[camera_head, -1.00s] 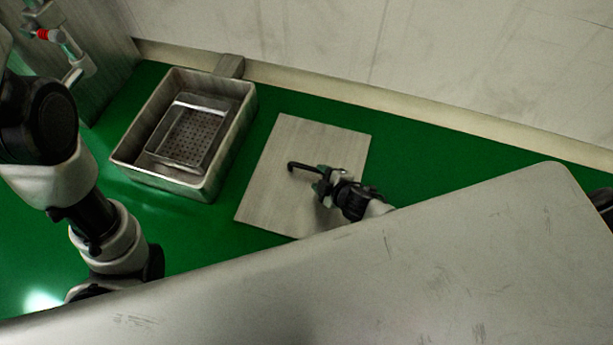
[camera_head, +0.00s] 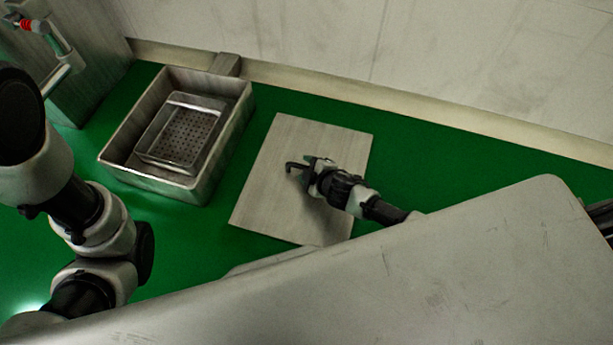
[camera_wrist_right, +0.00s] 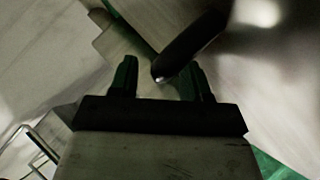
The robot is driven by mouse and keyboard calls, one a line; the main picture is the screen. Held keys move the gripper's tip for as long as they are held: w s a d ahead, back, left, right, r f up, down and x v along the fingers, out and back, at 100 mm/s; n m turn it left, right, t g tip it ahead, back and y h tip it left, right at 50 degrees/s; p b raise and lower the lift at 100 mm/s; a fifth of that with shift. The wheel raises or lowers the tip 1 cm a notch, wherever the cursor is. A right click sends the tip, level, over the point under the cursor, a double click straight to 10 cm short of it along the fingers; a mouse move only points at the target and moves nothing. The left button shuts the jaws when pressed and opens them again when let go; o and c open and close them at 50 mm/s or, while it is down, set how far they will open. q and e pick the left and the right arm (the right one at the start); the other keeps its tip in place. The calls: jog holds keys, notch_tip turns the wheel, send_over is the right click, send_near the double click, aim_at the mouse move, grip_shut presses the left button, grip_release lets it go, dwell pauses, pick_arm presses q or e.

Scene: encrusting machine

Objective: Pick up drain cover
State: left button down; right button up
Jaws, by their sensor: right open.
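The drain cover (camera_head: 275,185) looks like the flat grey square plate lying on the green floor in the head view. A dark bent bar, which looks like its handle (camera_head: 291,168), shows near its middle. My right gripper (camera_head: 309,170) is over the plate, close beside the bar. In the right wrist view the dark bar (camera_wrist_right: 190,45) ends near the gap between the two fingers of my right gripper (camera_wrist_right: 163,82), which are apart. I cannot tell whether they touch the bar. My left arm shows at the left, but its gripper is out of view.
A metal basin (camera_head: 205,183) with a perforated basket (camera_head: 185,138) inside stands left of the plate. A pale wall (camera_head: 300,40) runs behind. A large grey worn surface (camera_head: 400,285) fills the front right and covers part of the floor. A pipe with a red part (camera_head: 30,25) is at upper left.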

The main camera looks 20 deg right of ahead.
grip_shut()
jog(key=shift+s, duration=0.1)
dwell(1.1)
jog(key=shift+a, duration=0.1)
